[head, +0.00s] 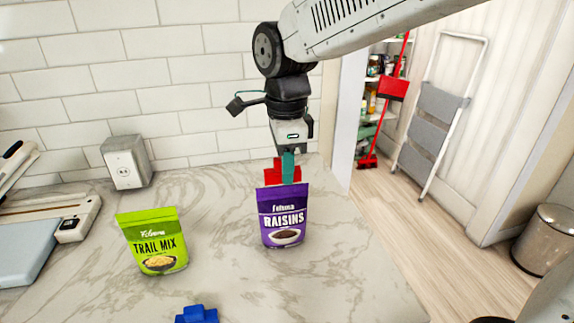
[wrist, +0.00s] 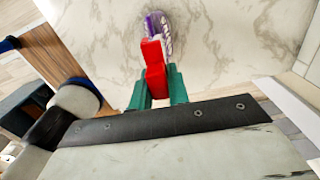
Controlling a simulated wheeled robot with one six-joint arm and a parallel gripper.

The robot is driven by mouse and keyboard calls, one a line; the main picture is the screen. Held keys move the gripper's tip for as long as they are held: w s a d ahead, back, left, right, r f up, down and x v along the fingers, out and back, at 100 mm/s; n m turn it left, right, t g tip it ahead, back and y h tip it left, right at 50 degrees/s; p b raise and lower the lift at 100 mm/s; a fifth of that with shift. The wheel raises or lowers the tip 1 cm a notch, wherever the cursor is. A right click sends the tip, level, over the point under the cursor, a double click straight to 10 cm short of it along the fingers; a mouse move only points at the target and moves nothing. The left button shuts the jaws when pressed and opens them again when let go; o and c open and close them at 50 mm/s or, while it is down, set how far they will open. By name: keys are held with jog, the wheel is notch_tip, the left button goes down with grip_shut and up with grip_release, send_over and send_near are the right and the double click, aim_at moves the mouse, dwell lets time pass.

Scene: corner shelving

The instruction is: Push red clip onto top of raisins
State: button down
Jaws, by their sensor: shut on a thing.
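The purple raisins bag (head: 284,217) stands upright on the marble counter in the head view. The red clip (head: 270,175) is at the bag's top edge, directly above it. My gripper (head: 288,170) points down over the bag, its green fingers shut on the red clip. In the wrist view the red clip (wrist: 153,62) lies between the green fingers of my gripper (wrist: 158,85), and the raisins bag (wrist: 158,28) shows just beyond it. I cannot tell how far the clip sits over the bag's edge.
A green trail mix bag (head: 154,243) stands to the left, with a blue clip (head: 197,314) at the front edge of the picture.

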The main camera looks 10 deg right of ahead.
jog(key=shift+f, duration=1.55)
jog(key=c, duration=1.3)
grip_release()
jog(key=shift+o, duration=0.2)
notch_tip(320, 180, up, 8)
jog(key=shift+f, duration=0.25)
jog(key=shift+r, duration=0.15)
